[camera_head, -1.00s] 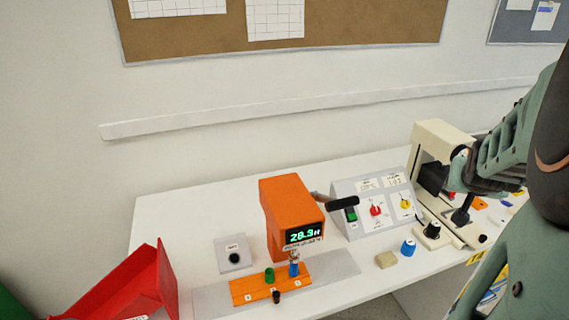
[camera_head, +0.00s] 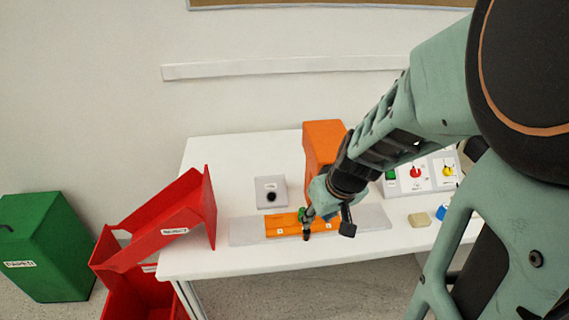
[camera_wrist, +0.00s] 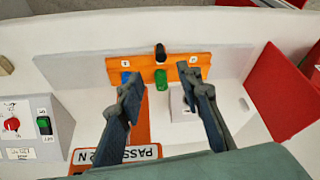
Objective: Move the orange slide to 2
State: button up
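The orange slide (camera_head: 283,222) is a flat orange bar with small white number labels, lying on a grey strip at the table's front. It also shows in the wrist view (camera_wrist: 143,66). A black knob (camera_wrist: 160,52) sits at its front edge and a green peg (camera_wrist: 161,79) stands on it between the labels. A blue piece (camera_wrist: 126,77) is partly behind a finger. My gripper (camera_wrist: 163,82) is open above the slide, its fingers apart on either side of the green peg. I cannot tell whether they touch anything. In the head view, my gripper (camera_head: 306,214) covers part of the slide.
The orange housing (camera_head: 323,140) stands behind the slide, partly hidden by my arm. Red bins (camera_head: 165,225) stand at the table's left edge. A switch panel (camera_head: 430,182) and a beige block (camera_head: 419,219) are at right.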

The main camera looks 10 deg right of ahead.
aim_at(307, 231)
jog(key=b+x, duration=0.6)
jog(key=x, duration=0.5)
jog(key=shift+w+a+r, duration=0.1)
jog(key=shift+a, duration=0.05)
grip_shut()
